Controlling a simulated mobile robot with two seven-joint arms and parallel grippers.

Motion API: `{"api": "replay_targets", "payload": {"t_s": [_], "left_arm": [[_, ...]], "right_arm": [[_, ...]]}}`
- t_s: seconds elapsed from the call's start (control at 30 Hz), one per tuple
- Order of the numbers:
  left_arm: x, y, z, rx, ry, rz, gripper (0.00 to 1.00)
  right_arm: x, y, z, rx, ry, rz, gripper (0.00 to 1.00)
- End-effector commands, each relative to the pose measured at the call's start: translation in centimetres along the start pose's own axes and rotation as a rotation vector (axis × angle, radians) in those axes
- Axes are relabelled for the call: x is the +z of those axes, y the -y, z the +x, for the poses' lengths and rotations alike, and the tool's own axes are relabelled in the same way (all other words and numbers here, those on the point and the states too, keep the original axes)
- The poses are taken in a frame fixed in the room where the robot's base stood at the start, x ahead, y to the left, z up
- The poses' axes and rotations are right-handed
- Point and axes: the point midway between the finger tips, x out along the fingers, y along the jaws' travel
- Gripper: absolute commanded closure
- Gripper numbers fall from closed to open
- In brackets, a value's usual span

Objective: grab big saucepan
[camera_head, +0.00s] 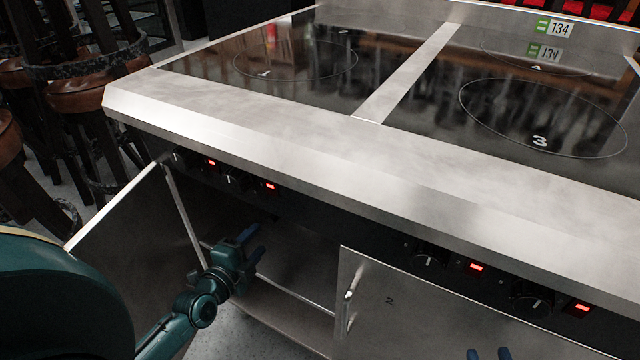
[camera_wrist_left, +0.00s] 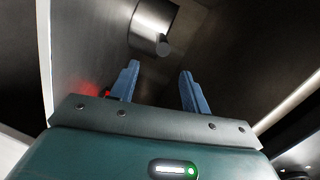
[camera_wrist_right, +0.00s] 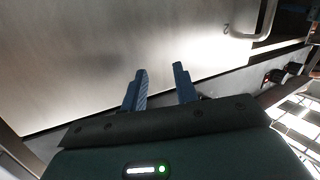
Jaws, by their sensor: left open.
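A shiny metal pan-like object (camera_wrist_left: 152,18) with a short stub facing me shows at the top of the left wrist view, inside the dark cabinet. It is cut off by the frame, so I cannot tell its full size; the head view does not show it. My left gripper (camera_head: 256,246) is at the open cabinet under the cooktop. Its blue fingers (camera_wrist_left: 158,75) are open and empty, short of the metal object. My right gripper (camera_head: 489,354) shows only its fingertips at the bottom edge of the head view. In the right wrist view its fingers (camera_wrist_right: 160,72) are apart and empty before a cabinet door.
The steel cooktop (camera_head: 300,130) overhangs the cabinet. An open door (camera_head: 125,250) stands left of my left arm. A closed door (camera_head: 400,310) with a handle (camera_head: 350,295) lies to the right. Stools (camera_head: 85,95) stand at the left.

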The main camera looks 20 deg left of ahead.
Motion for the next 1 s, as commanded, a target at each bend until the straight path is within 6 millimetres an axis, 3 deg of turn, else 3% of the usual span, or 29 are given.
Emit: {"api": "replay_targets", "payload": {"t_s": [0.3, 0.57, 0.83, 1.0], "left_arm": [[0.0, -0.1, 5.9, -0.005, 0.001, 0.000, 0.53], [0.0, 0.0, 7.9, -0.003, 0.000, 0.000, 0.53], [0.1, 0.2, 11.8, -0.004, 0.000, -0.001, 0.53], [0.0, 0.3, 12.7, -0.001, -0.001, 0.001, 0.53]], "right_arm": [[0.1, 0.4, 0.4, -0.002, -0.112, -0.038, 0.71], [-0.2, 0.6, 0.4, -0.005, -0.158, -0.053, 0.71], [-0.2, 1.2, 0.4, -0.017, -0.248, -0.082, 0.71], [-0.4, 1.4, 0.3, -0.021, -0.269, -0.088, 0.71]]}}
